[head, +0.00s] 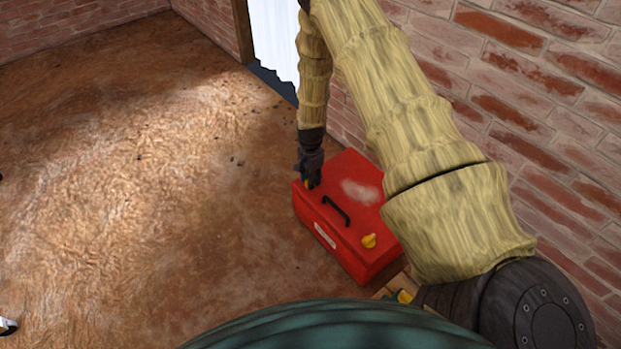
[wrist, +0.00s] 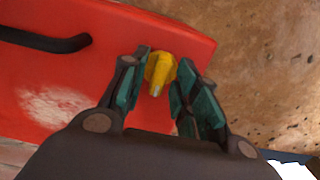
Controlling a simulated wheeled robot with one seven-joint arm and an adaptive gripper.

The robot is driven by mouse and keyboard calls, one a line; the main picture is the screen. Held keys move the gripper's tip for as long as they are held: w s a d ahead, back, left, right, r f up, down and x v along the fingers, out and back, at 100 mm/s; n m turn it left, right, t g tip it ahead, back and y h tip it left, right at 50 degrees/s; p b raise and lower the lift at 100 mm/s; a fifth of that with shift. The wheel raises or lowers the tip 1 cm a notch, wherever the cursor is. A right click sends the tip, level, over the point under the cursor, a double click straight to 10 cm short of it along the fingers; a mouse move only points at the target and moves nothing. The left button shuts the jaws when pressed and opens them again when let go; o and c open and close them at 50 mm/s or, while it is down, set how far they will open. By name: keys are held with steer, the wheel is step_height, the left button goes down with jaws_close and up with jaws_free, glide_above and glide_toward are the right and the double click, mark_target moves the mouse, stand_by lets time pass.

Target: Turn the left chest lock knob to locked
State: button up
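The red chest (head: 345,245) stands on the floor against the brick wall, with a black handle (head: 336,211) on its lid. The left lock knob (wrist: 160,70) is yellow and sits near the lid's edge in the wrist view. In the head view my gripper mostly hides it. My gripper (head: 311,178) points down over the lid's far left corner. In the wrist view its fingers stand apart, one on each side of the knob, with a small gap showing at the right finger. The other yellow knob (head: 369,241) is on the lid's near right end.
A brick wall (head: 560,120) runs close along the chest's right side. A wooden item with yellow and green parts (head: 402,296) is partly visible beside the chest's near end. The brown floor (head: 150,200) to the left is open, with small dark bits on it.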

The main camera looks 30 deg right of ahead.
jaws_close()
steer(key=shift+r+n+p, duration=0.1)
steer(key=shift+n+p, duration=0.3)
steer(key=shift+p, duration=0.05)
steer(key=shift+r+n+p, duration=0.1)
steer(key=shift+n+p, duration=0.8)
steer(key=shift+n, duration=0.1)
steer(key=n+p, duration=0.2)
steer(key=n, duration=0.2)
steer(key=shift+n+p, duration=0.3)
steer(key=shift+p, duration=0.1)
steer(key=n+p, duration=0.2)
steer(key=n, duration=0.3)
steer(key=n+p, duration=0.1)
steer(key=n, duration=0.4)
steer(key=shift+n, duration=0.3)
